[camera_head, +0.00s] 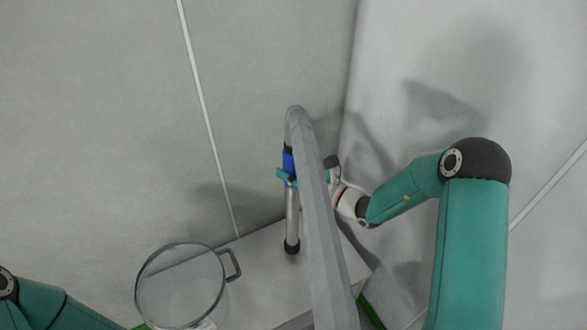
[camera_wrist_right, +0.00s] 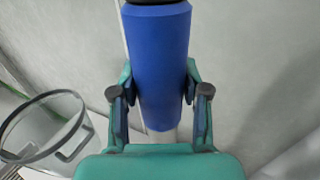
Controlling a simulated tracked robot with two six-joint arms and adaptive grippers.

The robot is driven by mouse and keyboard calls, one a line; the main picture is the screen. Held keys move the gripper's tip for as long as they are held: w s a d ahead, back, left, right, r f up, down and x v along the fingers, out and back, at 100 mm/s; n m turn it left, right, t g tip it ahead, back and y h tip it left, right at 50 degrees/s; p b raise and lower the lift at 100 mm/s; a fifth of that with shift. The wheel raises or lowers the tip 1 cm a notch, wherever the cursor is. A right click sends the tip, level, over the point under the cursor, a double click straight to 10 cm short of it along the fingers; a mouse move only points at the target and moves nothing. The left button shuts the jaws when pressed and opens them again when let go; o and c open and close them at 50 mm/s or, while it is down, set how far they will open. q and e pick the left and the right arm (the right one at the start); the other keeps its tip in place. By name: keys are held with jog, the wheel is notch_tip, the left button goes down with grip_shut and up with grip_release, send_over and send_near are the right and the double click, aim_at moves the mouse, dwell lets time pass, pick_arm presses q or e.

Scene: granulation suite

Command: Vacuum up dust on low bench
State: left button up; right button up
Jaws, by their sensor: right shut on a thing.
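The vacuum wand has a blue grip (camera_head: 288,160), a metal tube (camera_head: 292,215) and a black nozzle end (camera_head: 292,246) pointing down. A grey ribbed hose (camera_head: 318,220) arches from its top toward the bottom of the head view. My right gripper (camera_head: 287,178) is shut on the blue grip, which stands between its two fingers in the right wrist view (camera_wrist_right: 158,75). The nozzle hangs over or on the pale low bench (camera_head: 258,272); I cannot tell if it touches. No dust can be made out. My left gripper is out of view; only that arm shows, lower left.
A clear round vessel with a side handle (camera_head: 232,264) stands left of the wand; it also shows in the right wrist view (camera_wrist_right: 40,150). Grey walls meet in a corner close behind the wand. The hose hides part of the bench's right side.

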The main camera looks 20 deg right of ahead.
aim_at(298, 149)
jog(key=shift+r, duration=0.15)
jog(key=shift+r+p, duration=2.5)
jog(key=shift+r, duration=1.45)
jog(key=shift+f, duration=0.1)
